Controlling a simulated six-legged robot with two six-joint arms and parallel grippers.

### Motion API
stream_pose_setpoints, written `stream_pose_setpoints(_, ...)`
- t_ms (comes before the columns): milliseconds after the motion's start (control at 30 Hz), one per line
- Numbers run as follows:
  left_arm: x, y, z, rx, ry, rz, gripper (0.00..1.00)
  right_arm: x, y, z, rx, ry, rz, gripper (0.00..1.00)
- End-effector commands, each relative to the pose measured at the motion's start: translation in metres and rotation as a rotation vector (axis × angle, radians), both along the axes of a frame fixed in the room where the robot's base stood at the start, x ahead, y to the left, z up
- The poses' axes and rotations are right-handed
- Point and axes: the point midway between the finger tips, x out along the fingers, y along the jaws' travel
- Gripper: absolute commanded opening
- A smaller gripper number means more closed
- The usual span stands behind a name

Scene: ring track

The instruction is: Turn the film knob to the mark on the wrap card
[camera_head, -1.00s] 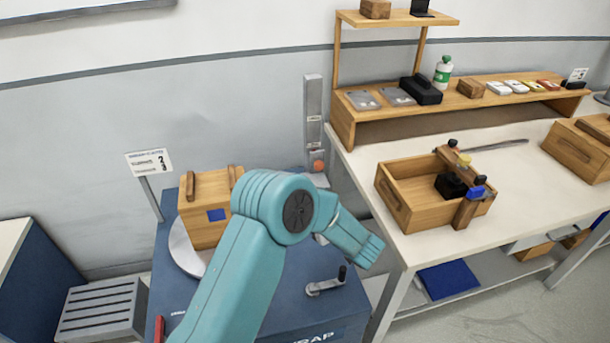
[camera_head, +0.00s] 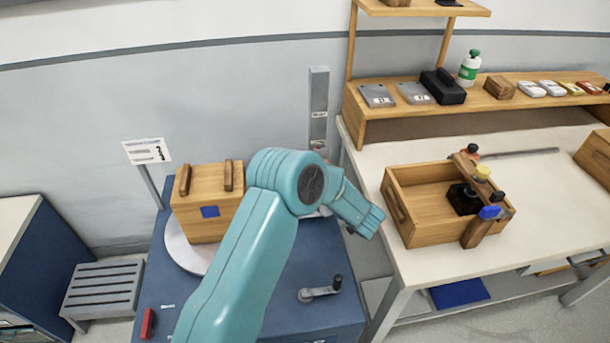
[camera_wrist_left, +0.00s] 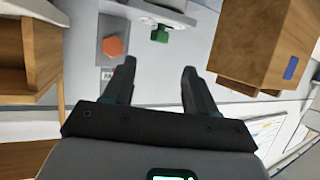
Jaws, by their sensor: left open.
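The wrap card (camera_head: 147,151) stands on a post behind the blue wrapping machine (camera_head: 285,275). Its print is too small to read surely, though a 2 and a 3 seem to show. An orange-red knob (camera_wrist_left: 113,46) sits on a grey plate in the left wrist view. It looks like the film knob on the grey column (camera_head: 318,105); my arm hides that part in the head view. My left gripper (camera_wrist_left: 158,68) is open and empty, its fingers pointing toward the plate, with the knob beyond and left of them. Its fingers are hidden in the head view. My right gripper is out of view.
A wooden crate (camera_head: 208,200) with a blue label stands on the turntable (camera_head: 175,245). A crank (camera_head: 320,290) and a red switch (camera_head: 148,323) are on the machine. The bench (camera_head: 440,260) at right holds an open wooden box (camera_head: 425,215). A green item (camera_wrist_left: 160,34) is near the knob.

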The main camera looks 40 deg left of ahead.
Motion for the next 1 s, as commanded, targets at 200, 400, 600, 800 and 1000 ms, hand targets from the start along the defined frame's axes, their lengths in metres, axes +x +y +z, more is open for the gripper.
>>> stream_pose_setpoints(200,0.014,0.048,-0.020,0.000,0.001,0.003,0.57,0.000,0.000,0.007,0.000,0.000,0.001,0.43)
stream_pose_setpoints(400,0.027,0.077,-0.033,0.000,0.001,0.001,0.57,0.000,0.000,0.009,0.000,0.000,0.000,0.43)
stream_pose_setpoints(600,0.033,0.088,-0.038,0.000,0.001,-0.001,0.57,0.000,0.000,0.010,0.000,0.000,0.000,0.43)
stream_pose_setpoints(800,0.034,0.088,-0.038,0.000,0.000,-0.002,0.57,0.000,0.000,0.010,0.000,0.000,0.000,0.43)
stream_pose_setpoints(1000,0.034,0.088,-0.038,0.000,0.000,-0.002,0.08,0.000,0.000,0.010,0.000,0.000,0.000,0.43)
